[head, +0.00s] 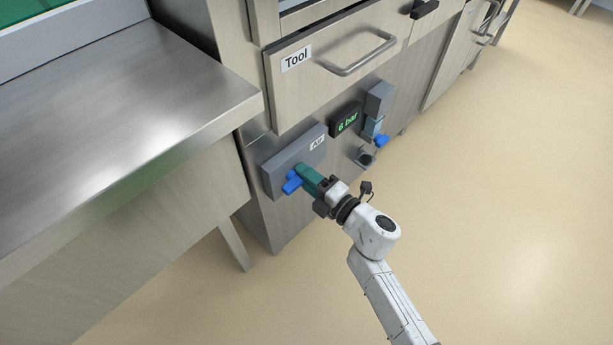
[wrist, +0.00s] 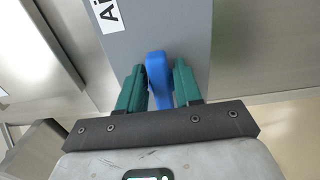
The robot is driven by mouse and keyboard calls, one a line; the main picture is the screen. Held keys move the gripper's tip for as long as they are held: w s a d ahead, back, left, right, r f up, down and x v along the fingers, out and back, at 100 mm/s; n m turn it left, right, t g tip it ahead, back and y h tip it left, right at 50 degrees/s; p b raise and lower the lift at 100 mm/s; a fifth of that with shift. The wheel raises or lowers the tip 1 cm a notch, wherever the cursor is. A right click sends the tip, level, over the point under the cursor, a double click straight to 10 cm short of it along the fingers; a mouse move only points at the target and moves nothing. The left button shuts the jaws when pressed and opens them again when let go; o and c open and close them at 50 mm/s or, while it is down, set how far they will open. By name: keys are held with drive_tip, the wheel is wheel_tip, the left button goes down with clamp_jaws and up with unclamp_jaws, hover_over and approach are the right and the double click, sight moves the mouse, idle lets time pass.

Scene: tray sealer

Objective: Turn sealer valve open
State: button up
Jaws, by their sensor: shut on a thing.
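The sealer valve's blue handle (head: 291,184) sits on the grey box labelled "Air" (head: 283,170) on the machine's front, below the drawer. The handle also shows in the wrist view (wrist: 160,84), between the two teal fingers. My gripper (head: 303,174) is shut on the handle, one finger on each side of it; the same grip shows in the wrist view (wrist: 159,70). Part of the handle is hidden by the fingers in the head view.
A "Tool" drawer (head: 333,70) with a bar handle (head: 362,58) is just above. Right of the box are a "6 bar" display (head: 346,122) and a regulator (head: 379,100) with a blue knob (head: 382,141). A steel table (head: 120,130) stands at left. The floor at right is clear.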

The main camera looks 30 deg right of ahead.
drive_tip(key=shift+f, duration=0.1)
drive_tip(key=o, duration=0.8)
drive_tip(key=shift+s, duration=0.1)
drive_tip(key=p+v, duration=0.2)
drive_tip(key=v, duration=0.8)
drive_tip(key=shift+s, duration=0.35)
drive_tip(key=shift+d, duration=0.1)
